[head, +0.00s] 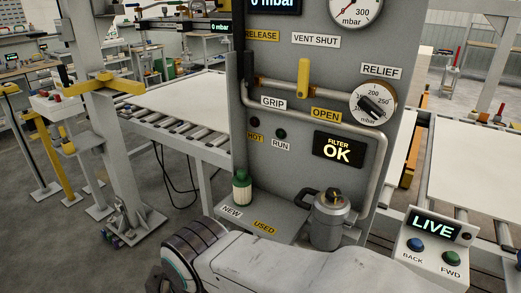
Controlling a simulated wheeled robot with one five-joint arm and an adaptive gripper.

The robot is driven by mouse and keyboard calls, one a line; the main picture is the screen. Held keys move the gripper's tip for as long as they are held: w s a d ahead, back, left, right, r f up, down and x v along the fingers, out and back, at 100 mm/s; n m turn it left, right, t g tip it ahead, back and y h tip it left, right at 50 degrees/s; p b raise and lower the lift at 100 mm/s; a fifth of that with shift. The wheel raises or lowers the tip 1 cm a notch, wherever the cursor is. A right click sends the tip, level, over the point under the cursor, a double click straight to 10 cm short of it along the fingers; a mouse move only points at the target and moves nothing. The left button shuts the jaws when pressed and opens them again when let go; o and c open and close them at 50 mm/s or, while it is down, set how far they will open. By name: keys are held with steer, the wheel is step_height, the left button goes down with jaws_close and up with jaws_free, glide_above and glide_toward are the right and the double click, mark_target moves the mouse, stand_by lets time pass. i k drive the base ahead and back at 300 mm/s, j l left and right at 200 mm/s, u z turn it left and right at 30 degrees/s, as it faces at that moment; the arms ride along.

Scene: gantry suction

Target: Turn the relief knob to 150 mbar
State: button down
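The relief knob (374,105) is a black bar handle on a round white dial at the right of the grey panel, under the RELIEF label (381,71). Its bar lies diagonally, from upper left to lower right. Some dial numbers and "mbar" show, but the bar covers part of the face and the exact setting cannot be read. A white and dark part of my arm shows along the bottom edge, well below the knob. My gripper cannot be made out in the view.
The panel (290,160) has a yellow lever (303,78), a grey pipe and a FILTER OK display (338,149). A green-topped filter (242,188) and grey canister (331,218) stand on the shelf below. A LIVE button box (433,240) is at lower right.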

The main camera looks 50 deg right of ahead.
mark_target(370, 106)
steer(key=z, duration=0.45)
steer(key=l+z, duration=0.1)
steer(key=z, duration=0.8)
steer(key=i+l+z, duration=0.1)
steer(key=z, duration=0.35)
